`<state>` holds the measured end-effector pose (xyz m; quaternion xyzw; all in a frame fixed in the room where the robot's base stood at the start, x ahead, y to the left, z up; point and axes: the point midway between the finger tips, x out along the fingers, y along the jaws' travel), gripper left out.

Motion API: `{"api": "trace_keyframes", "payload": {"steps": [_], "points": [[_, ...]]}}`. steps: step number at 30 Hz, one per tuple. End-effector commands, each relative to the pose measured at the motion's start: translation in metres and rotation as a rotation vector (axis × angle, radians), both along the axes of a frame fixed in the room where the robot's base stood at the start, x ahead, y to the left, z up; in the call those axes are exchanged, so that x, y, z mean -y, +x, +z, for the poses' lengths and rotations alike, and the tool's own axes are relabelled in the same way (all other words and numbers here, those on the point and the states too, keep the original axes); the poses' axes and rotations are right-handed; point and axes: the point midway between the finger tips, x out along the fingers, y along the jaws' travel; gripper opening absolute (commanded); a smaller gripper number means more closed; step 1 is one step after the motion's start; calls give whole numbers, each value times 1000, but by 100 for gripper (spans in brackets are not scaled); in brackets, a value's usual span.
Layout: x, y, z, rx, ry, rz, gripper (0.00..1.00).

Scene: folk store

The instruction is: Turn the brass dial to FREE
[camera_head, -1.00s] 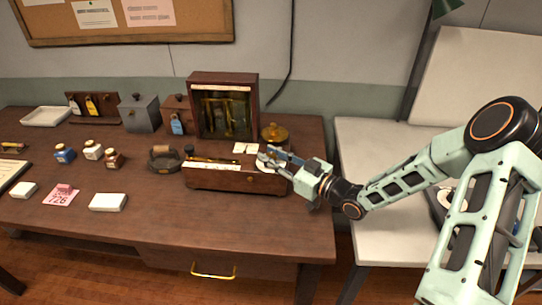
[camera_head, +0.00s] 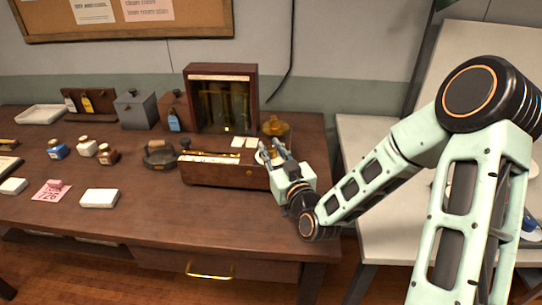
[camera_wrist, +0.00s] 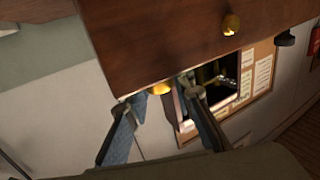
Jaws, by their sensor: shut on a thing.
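The dark wooden box (camera_head: 215,174) stands on the desk, with a pale dial plate (camera_head: 260,156) at the right end of its top. My gripper (camera_head: 277,149) reaches over this end from the front right and hides most of the plate. In the wrist view the brass dial (camera_wrist: 160,88) shows just past the box edge, between the fingertips of my gripper (camera_wrist: 165,95). The fingers are shut on it. A small brass knob (camera_wrist: 232,24) is on the box front. The dial's markings and its setting cannot be read.
A glass-fronted cabinet (camera_head: 221,100) stands behind the box, with a round brass-coloured pot (camera_head: 276,126) at its right. The desk front (camera_head: 180,220) is clear.

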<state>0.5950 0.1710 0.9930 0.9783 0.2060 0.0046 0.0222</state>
Motion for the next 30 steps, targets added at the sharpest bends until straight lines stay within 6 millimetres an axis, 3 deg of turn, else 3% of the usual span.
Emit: {"api": "trace_keyframes", "payload": {"steps": [30], "points": [[-5,0,-2,2,6,-733,0]]}}
